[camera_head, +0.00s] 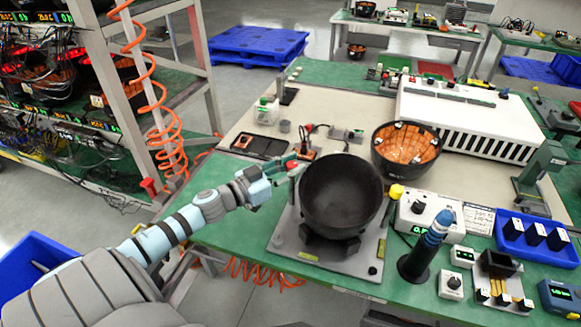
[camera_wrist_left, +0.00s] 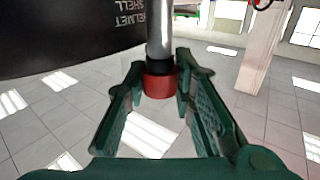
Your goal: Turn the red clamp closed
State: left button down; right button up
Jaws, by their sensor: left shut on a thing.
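The red clamp (camera_wrist_left: 159,82) shows in the wrist view as a red collar at the lower end of a grey metal post, with a black band above it. My left gripper (camera_wrist_left: 157,92) has its green fingers on both sides of the red collar and is shut on it. In the head view my left gripper (camera_head: 284,165) is at the left rim of a black helmet shell (camera_head: 340,195), which sits on a grey fixture plate (camera_head: 290,262). The clamp is hard to make out there. The shell's side also shows in the wrist view (camera_wrist_left: 65,35). My right gripper is not in view.
A black tray (camera_head: 259,146) lies behind my gripper. A second shell with an orange inside (camera_head: 406,149) stands behind the black one. A control box (camera_head: 425,215) and a blue-topped tool in a dark stand (camera_head: 420,262) are at right. A rack (camera_head: 130,80) stands left.

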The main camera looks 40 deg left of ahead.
pick_arm(q)
jog(key=shift+w+a+m+g+h+b, duration=0.1)
jog(key=shift+m+g+h+b, duration=0.35)
jog(key=shift+m+h, duration=0.4)
jog(key=m+g+h+b, duration=0.2)
jog(key=h+b, duration=0.1)
jog(key=b, duration=0.1)
jog(key=m+g+h+b, duration=0.2)
jog(key=m+h+b, duration=0.1)
jog(key=h+b, duration=0.1)
jog(key=shift+f+g+b, duration=0.2)
jog(key=shift+g+b, duration=0.15)
jog(key=shift+b, duration=0.15)
jog(key=shift+r+m+g+h+b, duration=0.15)
jog(key=shift+m+g+h+b, duration=0.5)
jog(key=shift+b, duration=0.35)
jog(key=c, duration=1.3)
grip_release()
jog(key=shift+c, duration=0.2)
jog(key=v, duration=1.1)
jog(key=shift+s+a+r, duration=0.2)
jog(key=shift+s+a, duration=0.1)
